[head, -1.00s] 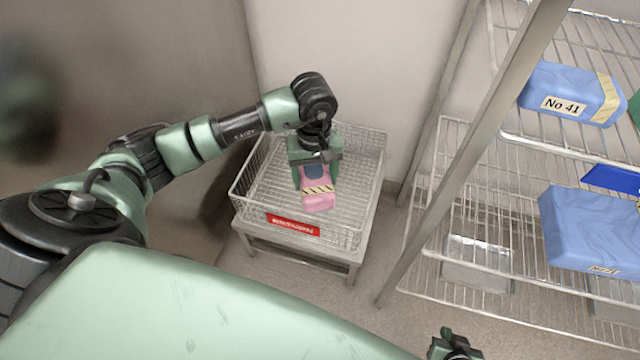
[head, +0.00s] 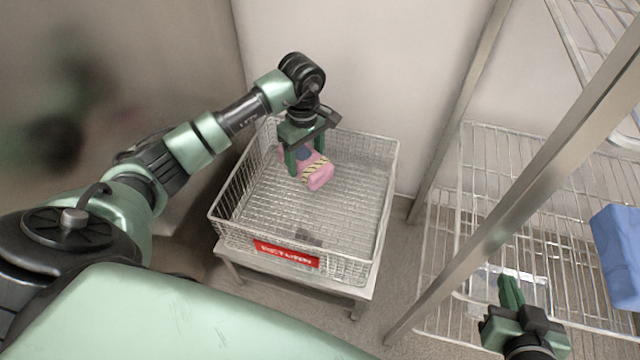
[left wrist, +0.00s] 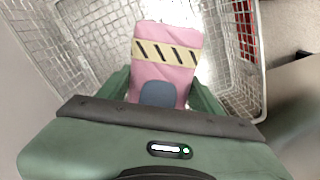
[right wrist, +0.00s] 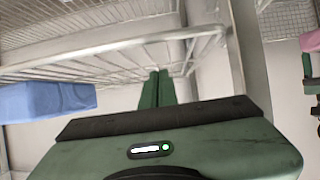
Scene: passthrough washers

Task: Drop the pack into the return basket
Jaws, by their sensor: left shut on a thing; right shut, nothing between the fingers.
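A pink pack (head: 320,175) with a black-and-yellow striped band is held in my left gripper (head: 304,162). In the left wrist view the pack (left wrist: 165,65) sits between the two green fingers, with a blue-grey patch near the palm. The wire return basket (head: 346,250) with a red RETURN label (head: 287,254) is below and around the pack, which is over its back left part. I cannot tell whether the pack touches the basket floor. My right gripper (head: 511,290) is shut and empty at the lower right, and its closed fingers show in the right wrist view (right wrist: 157,88).
The basket stands on a low metal stand (head: 340,290). A wire shelf rack with a metal post (head: 500,215) is at the right, beside my right gripper. A blue pack (head: 618,250) lies on it. A wall is close behind and left of the basket.

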